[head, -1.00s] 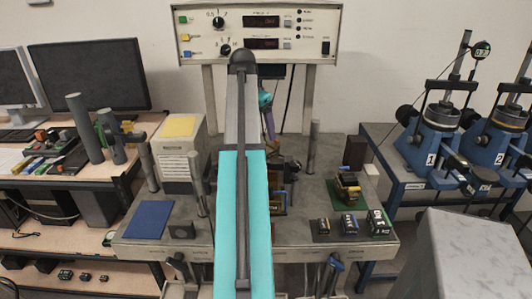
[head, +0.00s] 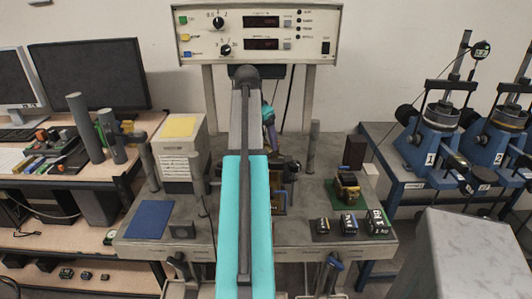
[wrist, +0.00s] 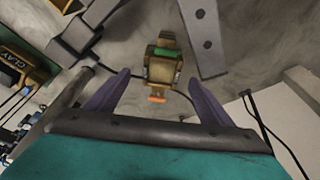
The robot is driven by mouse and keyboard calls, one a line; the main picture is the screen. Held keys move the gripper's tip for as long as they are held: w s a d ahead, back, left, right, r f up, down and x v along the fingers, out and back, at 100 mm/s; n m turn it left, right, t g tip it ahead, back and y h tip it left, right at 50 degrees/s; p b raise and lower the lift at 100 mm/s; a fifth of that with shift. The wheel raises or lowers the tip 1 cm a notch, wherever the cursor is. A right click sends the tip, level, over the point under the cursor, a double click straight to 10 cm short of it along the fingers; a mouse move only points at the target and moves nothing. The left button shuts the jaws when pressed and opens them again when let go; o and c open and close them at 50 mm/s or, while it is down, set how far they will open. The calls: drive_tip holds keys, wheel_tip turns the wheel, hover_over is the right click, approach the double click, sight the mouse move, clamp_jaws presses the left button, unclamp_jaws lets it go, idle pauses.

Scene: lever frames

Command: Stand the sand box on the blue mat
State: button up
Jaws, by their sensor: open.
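The blue mat (head: 149,220) lies flat and bare at the left front of the grey table. My gripper (wrist: 160,76) is open in the wrist view, its two purple fingers spread and nothing between them touching. A brown, boxy thing with green and orange parts (wrist: 161,66) lies ahead between the fingertips, apart from them. A dark box lettered CLAY (wrist: 22,68) is at the left of the wrist view. I cannot make out a label reading sand. In the head view a brownish box (head: 278,200) is partly hidden behind my arm.
Small dark boxes (head: 349,226) stand at the table's right front. A green mat (head: 328,188) behind them bears a stacked brown thing (head: 347,187). A dark block (head: 182,230) sits just right of the blue mat. Upright grey posts (head: 314,146) rise from the table.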

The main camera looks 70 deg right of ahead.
sight(265, 147)
drive_tip(key=shift+p+x, duration=0.55)
drive_tip(key=shift+x, duration=1.75)
drive_tip(key=shift+w, duration=0.15)
clamp_jaws()
drive_tip(key=shift+r, duration=0.2)
